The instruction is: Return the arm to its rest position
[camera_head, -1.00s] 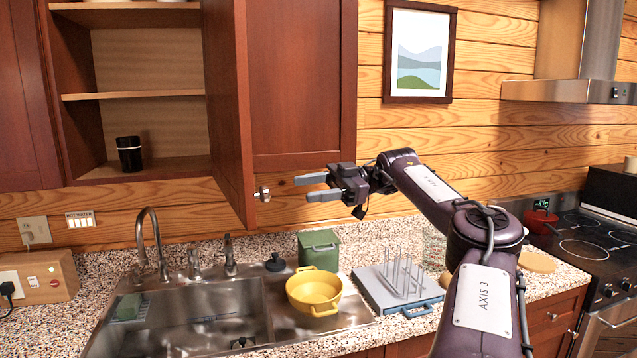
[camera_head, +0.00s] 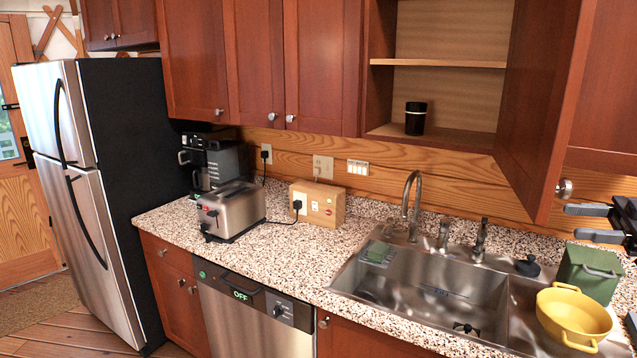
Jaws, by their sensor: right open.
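My right gripper (camera_head: 596,222) shows at the right edge of the head view. Its two grey fingers point left and are apart, with nothing between them. The fingertips are just right of the round knob (camera_head: 564,188) on the open cabinet door (camera_head: 535,120), with a small gap in the picture. The rest of my right arm is mostly out of the frame. My left gripper is not in view.
The open cabinet (camera_head: 445,65) holds a black cup (camera_head: 415,118). Below are the sink (camera_head: 430,290), a faucet (camera_head: 411,200), a yellow pot (camera_head: 573,318) and a green bin (camera_head: 588,272). A toaster (camera_head: 232,210), a coffee maker (camera_head: 212,160) and a fridge (camera_head: 95,200) stand to the left.

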